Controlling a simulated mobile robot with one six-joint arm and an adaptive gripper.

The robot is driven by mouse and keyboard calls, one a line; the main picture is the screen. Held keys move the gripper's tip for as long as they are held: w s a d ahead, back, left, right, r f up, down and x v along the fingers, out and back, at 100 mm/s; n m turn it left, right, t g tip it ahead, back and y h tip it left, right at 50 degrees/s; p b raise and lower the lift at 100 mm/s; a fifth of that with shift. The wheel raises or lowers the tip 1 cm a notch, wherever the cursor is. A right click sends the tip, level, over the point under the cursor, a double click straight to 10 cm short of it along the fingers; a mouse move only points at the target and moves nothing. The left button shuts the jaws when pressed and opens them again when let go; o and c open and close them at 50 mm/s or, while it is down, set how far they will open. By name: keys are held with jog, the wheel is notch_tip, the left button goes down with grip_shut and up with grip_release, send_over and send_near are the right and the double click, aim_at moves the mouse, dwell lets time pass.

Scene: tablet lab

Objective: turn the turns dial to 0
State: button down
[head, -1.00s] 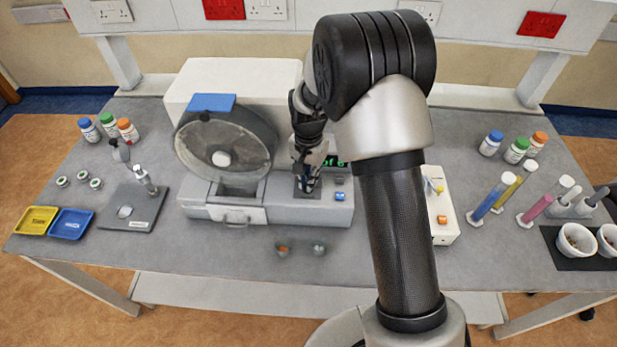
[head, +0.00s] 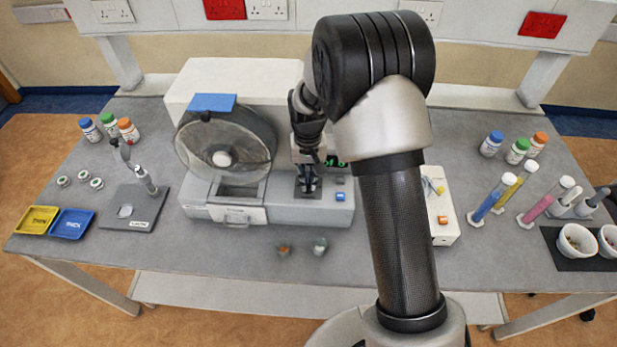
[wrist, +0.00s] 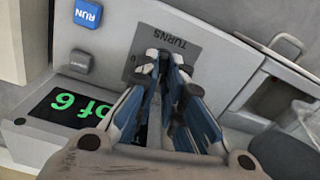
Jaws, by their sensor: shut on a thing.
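The turns dial is on the dark square plate marked TURNS (wrist: 187,48), on the top of the grey machine base (head: 258,205). My gripper (head: 308,187) points down at this plate, and its fingertips (wrist: 163,60) are close together over the plate in the wrist view. They are shut on the dial, which they hide almost wholly, so its pointer cannot be read. The green display (wrist: 68,105) shows "of 6" upside down in the wrist view; the rest is cut off or covered by my gripper.
The clear drum (head: 222,145) stands left of my gripper. A white box with an orange button (head: 441,205) stands to the right. Two small cups (head: 302,248) lie in front.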

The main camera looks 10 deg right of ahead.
jog(key=n, duration=0.6)
jog(key=shift+a, duration=0.15)
jog(key=n, duration=0.6)
jog(key=shift+n, duration=0.4)
jog(key=c, duration=1.7)
grip_release()
jog(key=shift+s, duration=0.1)
notch_tip(320, 180, up, 12)
